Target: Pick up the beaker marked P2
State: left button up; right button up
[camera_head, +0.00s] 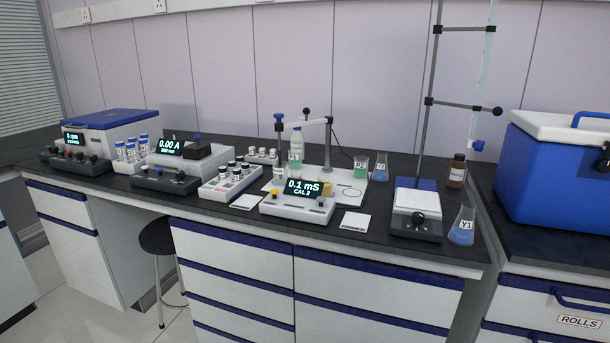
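The beaker marked P2 (361,167) stands upright on the dark bench top towards the back, right of the middle. It is small and looks green. A flask marked Y2 (380,168) with bluish contents stands just to its right. Neither of my grippers shows in the head view.
A meter reading 0.1 mS (299,201), a white stirrer (416,213) and flask Y1 (463,226) stand along the front. A tall stand (428,101) rises behind the stirrer. A brown bottle (457,171) and a blue cooler (556,168) are to the right.

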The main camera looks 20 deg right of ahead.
aim_at(360, 170)
jog(key=u, duration=0.85)
jog(key=i, duration=1.4)
jog(key=z, duration=0.85)
